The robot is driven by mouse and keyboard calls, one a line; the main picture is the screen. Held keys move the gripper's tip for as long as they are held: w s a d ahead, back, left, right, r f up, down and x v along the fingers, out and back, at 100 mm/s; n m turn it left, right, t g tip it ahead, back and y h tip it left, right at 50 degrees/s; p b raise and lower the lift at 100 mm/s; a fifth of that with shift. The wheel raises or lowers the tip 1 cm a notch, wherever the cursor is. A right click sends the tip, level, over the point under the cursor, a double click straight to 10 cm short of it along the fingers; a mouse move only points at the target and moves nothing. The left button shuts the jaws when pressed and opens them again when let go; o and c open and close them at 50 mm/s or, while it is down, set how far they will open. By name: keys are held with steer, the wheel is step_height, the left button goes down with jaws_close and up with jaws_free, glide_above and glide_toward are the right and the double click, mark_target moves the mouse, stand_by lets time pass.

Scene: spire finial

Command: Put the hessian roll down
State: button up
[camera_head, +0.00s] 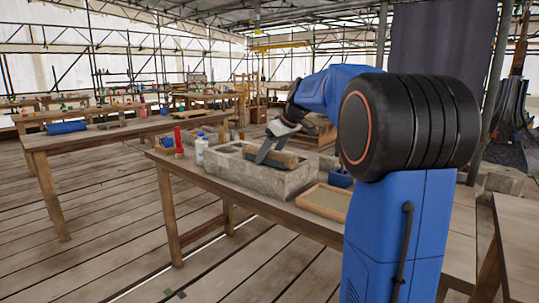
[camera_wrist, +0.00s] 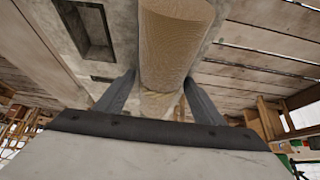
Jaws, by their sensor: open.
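The hessian roll (camera_head: 275,157) is a tan cylinder lying on top of the grey stone block (camera_head: 268,182). It also shows in the wrist view (camera_wrist: 176,42), running up the picture between my fingers. My gripper (camera_head: 262,154) is over the roll, with one dark finger in front of its near side. In the wrist view my gripper (camera_wrist: 160,82) is open, with a finger on each side of the roll. I cannot tell whether either finger touches it. The gripper's far finger is hidden in the head view.
The block has rectangular recesses (camera_wrist: 86,30). A red torch-like object (camera_head: 179,142) and a white bottle (camera_head: 200,151) stand left of it on the bench. A shallow wooden tray (camera_head: 325,202) lies to the right. A blue roll (camera_head: 66,127) is on another table.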

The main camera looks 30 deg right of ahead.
steer(key=v, duration=1.2)
steer(key=shift+r, duration=0.1)
steer(key=s+a+f+m+g+h, duration=0.1)
steer(key=s+a+f+m, duration=0.1)
steer(key=s+a+f, duration=0.9)
steer(key=s+a+f+m+h, duration=0.1)
steer(key=s+a+f, duration=0.7)
steer(key=s, duration=0.5)
steer(key=s+a+f+m, duration=0.1)
steer(key=s+f, duration=0.8)
steer(key=f, duration=0.2)
steer(key=shift+s+a, duration=0.35)
